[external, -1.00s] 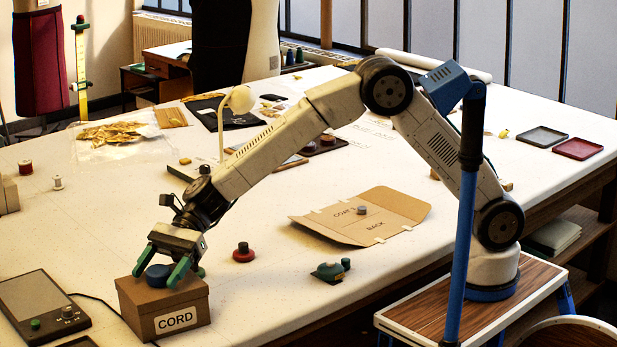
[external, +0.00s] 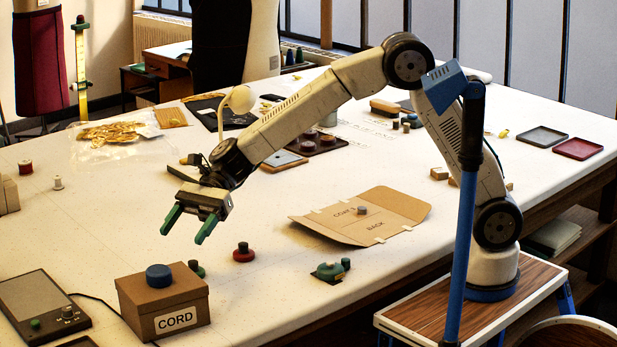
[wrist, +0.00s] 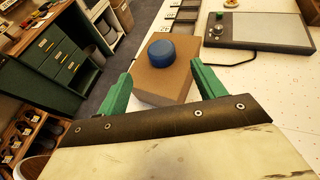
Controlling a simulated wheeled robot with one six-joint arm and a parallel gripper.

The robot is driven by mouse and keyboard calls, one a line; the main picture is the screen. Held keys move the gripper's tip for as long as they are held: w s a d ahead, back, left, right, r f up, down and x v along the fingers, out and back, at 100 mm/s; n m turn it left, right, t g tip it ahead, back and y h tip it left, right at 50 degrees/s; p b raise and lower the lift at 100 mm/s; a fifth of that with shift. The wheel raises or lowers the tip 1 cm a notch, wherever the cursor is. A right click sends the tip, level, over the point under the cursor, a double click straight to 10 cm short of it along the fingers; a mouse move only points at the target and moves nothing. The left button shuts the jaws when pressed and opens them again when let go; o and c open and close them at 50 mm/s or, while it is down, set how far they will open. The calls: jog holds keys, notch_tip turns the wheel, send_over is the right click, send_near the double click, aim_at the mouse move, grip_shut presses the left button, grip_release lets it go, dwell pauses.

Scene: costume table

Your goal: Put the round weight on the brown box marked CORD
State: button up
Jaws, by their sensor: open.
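The round weight (external: 159,276) is a short blue cylinder. It rests upright on the lid of the brown box marked CORD (external: 135,297), near the middle of the lid. Both also show in the wrist view, the round weight (wrist: 161,50) on top of the brown box (wrist: 165,82). My gripper (external: 183,227) has two green fingers spread wide, with nothing between them. It hangs above and behind the box, clear of the weight. In the wrist view the weight and box lie beyond the open fingertips (wrist: 157,75).
A scale (external: 40,305) stands left of the box, its cable running behind it. A cardboard folder (external: 365,213) lies farther right. The table between box and folder is mostly clear.

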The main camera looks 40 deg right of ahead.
jog(key=shift+w+d, duration=0.1)
jog(key=shift+d, duration=0.1)
jog(key=w+d+r+n+t+h, duration=0.1)
jog(key=d+r+n, duration=0.15)
jog(key=d, duration=0.75)
jog(key=d+r+n+t+h, duration=0.1)
jog(key=d+r+n+h, duration=0.15)
jog(key=d, duration=0.85)
jog(key=w+d+r+n+t+h, duration=0.1)
jog(key=d+n, duration=0.2)
jog(key=d, duration=0.7)
jog(key=s+d+f+n+t+h, duration=0.1)
jog(key=s+d, duration=0.3)
jog(key=d, duration=0.6)
jog(key=s+d+f+n+t+h, duration=0.1)
jog(key=s+d+h, duration=0.3)
jog(key=d, duration=0.7)
jog(key=s+d+f+n+t+h, duration=0.1)
jog(key=s+d+f+n+h, duration=0.2)
jog(key=s+d, duration=0.3)
jog(key=d, duration=0.5)
jog(key=shift+s+d+t, duration=0.2)
jog(key=shift+t, duration=0.1)
